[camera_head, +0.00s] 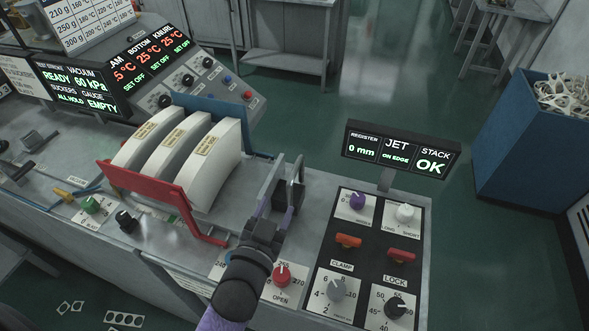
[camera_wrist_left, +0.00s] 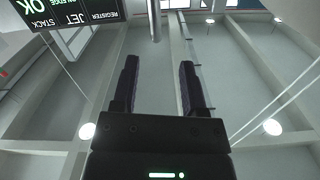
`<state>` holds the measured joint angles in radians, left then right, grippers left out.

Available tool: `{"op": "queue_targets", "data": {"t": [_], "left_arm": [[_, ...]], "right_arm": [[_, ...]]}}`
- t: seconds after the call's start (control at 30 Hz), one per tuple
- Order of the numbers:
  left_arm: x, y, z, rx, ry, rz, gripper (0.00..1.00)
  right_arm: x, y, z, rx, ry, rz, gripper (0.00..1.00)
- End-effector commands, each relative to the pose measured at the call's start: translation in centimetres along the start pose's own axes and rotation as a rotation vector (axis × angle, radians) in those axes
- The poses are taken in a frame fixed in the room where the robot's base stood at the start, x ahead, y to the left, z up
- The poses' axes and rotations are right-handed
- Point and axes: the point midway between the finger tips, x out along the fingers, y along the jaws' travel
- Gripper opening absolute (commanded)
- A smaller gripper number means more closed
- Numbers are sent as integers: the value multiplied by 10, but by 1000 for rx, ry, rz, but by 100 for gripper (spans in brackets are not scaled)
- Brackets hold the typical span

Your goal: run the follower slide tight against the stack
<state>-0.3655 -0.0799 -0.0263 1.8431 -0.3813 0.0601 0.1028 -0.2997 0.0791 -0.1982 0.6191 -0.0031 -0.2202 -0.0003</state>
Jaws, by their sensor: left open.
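The stack of curved white blanks (camera_head: 208,155) stands on the machine bed in the head view, in several thick sections with yellow labels. A red plate with a bent rod (camera_head: 150,192) stands against the stack's near left side; it may be the follower slide, but I cannot tell whether it touches everywhere. A blue plate (camera_head: 205,104) is behind the stack. My left gripper (camera_head: 284,172) is to the right of the stack, apart from it. In the left wrist view its two fingers (camera_wrist_left: 158,75) are parted, with nothing between them. My right gripper is out of view.
The display (camera_head: 402,150) reads register 0 mm, jet on edge, stack OK. A black control panel (camera_head: 362,262) with knobs and levers lies right of my left arm. A red knob (camera_head: 282,274) is close to the arm. A blue bin (camera_head: 530,140) stands at right.

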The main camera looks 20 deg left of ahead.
Motion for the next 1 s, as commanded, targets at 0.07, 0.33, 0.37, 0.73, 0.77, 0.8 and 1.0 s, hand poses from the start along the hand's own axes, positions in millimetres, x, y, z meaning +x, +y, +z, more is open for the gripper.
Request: {"op": "queue_targets", "data": {"t": [0.07,0.33,0.37,0.73,0.77,0.8,1.0], "left_arm": [[2,3,-3,3,39,6,56],[47,3,-7,4,51,8,56],[53,3,-7,4,51,8,56],[99,4,-9,4,47,8,56],[100,4,-9,4,47,8,56],[100,4,-9,4,46,8,56],[100,4,-9,4,46,8,51]], "right_arm": [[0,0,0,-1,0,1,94],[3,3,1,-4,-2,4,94],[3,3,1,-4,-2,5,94],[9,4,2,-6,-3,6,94],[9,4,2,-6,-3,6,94],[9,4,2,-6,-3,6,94],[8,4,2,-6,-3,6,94]]}}
